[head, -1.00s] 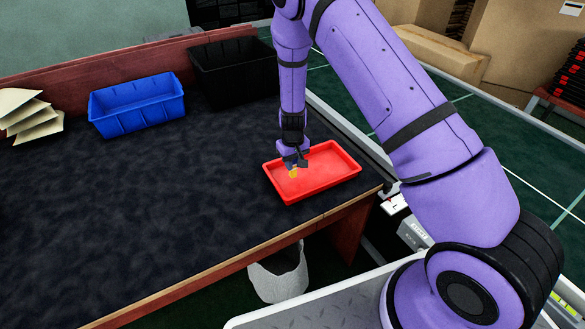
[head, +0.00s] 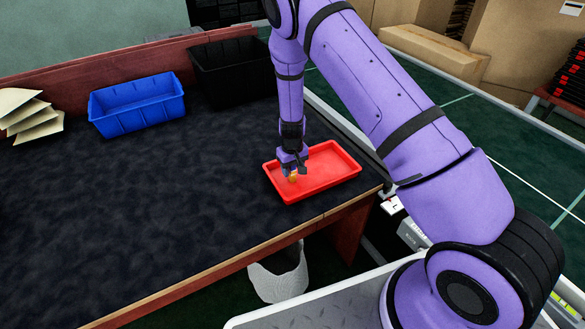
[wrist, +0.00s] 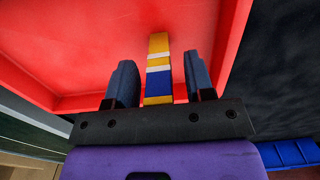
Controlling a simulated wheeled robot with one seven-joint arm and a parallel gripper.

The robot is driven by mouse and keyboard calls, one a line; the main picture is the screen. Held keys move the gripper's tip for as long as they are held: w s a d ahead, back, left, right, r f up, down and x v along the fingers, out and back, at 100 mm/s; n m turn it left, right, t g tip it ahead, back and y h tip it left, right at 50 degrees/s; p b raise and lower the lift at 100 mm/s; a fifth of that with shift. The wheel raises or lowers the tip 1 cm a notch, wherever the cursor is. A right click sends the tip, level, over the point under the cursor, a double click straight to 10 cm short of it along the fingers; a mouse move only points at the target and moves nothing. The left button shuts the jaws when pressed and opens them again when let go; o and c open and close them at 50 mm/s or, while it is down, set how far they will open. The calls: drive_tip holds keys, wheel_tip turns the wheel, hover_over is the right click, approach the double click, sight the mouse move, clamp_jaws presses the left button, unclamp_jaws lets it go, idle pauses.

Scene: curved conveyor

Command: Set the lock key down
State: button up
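The lock key (wrist: 159,70) is a narrow bar with yellow, white and blue bands in the wrist view. It stands between the two dark fingers of my gripper (wrist: 160,82), with a gap on each side. In the head view the key (head: 293,178) is a small yellow spot below my gripper (head: 294,172), over the left part of the red tray (head: 337,184). My gripper is open around the key, low inside the tray's outline. I cannot tell exactly how the key's lower end meets the tray floor.
The red tray sits near the right front corner of the dark table (head: 150,205). A blue bin (head: 137,110) and a black bin (head: 235,80) stand at the back. Beige pieces (head: 30,118) lie at far left. The middle of the table is clear.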

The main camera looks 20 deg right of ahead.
wheel_tip(320, 180, up, 12)
drive_tip(key=shift+r, duration=0.25)
drive_tip(key=s+d+r+t+y, duration=0.1)
drive_tip(key=s+r, duration=0.3)
drive_tip(key=r, duration=0.5)
drive_tip(key=s+d+r+m, duration=0.1)
drive_tip(key=s+r, duration=0.3)
drive_tip(key=r, duration=0.5)
drive_tip(key=s+d+r+t+y, duration=0.1)
drive_tip(key=s+r, duration=0.3)
drive_tip(key=r, duration=0.5)
drive_tip(key=s+d+r+t, duration=0.1)
drive_tip(key=s+r, duration=0.2)
drive_tip(key=s, duration=0.5)
drive_tip(key=s+d+r+t+h, duration=0.1)
drive_tip(key=s+r, duration=0.3)
drive_tip(key=s, duration=0.5)
drive_tip(key=s+d+r+m+t+h, duration=0.1)
drive_tip(key=s+r, duration=0.3)
drive_tip(key=s, duration=0.4)
drive_tip(key=shift+s+d, duration=0.15)
drive_tip(key=shift+d, duration=0.3)
